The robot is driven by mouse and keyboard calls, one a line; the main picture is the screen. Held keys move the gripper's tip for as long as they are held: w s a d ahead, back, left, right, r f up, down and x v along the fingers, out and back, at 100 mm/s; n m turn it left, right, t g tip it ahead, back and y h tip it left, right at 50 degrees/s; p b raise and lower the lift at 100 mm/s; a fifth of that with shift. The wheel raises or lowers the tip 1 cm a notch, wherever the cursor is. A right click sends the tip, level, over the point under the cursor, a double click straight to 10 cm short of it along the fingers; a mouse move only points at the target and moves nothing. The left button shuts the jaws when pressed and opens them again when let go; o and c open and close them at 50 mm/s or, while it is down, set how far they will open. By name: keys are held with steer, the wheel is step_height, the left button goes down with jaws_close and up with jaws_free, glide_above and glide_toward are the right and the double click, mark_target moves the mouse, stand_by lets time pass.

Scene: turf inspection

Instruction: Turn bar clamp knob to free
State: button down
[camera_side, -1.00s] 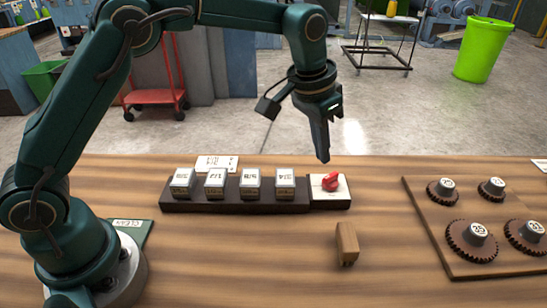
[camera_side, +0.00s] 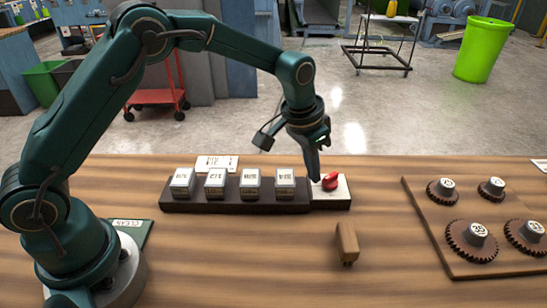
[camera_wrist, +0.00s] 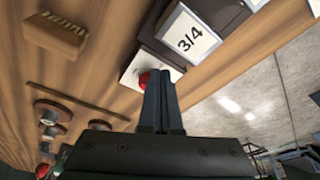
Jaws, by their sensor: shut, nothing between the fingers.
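The red knob (camera_side: 330,181) sits on a white plate (camera_side: 343,192) at the right end of a dark holder bar (camera_side: 235,205) that carries several labelled blocks. My gripper (camera_side: 315,178) is shut and empty, its fingertips low at the left side of the knob. I cannot tell for certain whether they touch it. In the wrist view the knob (camera_wrist: 145,80) shows just left of the shut fingers (camera_wrist: 165,75), which hide part of it, and the block marked 3/4 (camera_wrist: 187,38) lies beyond.
A board with several gears (camera_side: 420,228) lies on the right. A white card (camera_side: 216,163) lies behind the holder and a green CLEAN card (camera_side: 133,229) near my base. The table's front middle is clear.

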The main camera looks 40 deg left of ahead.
steer(key=shift+w+d, duration=0.15)
steer(key=shift+w, duration=0.05)
stand_by(0.6)
steer(key=shift+s+d, duration=0.25)
steer(key=shift+d, duration=0.3)
steer(key=shift+d, duration=0.25)
steer(key=shift+d, duration=0.3)
steer(key=shift+d, duration=0.1)
stand_by(0.3)
steer(key=shift+s, duration=0.1)
steer(key=shift+s, duration=0.3)
step_height(320, 180, up, 6)
stand_by(0.5)
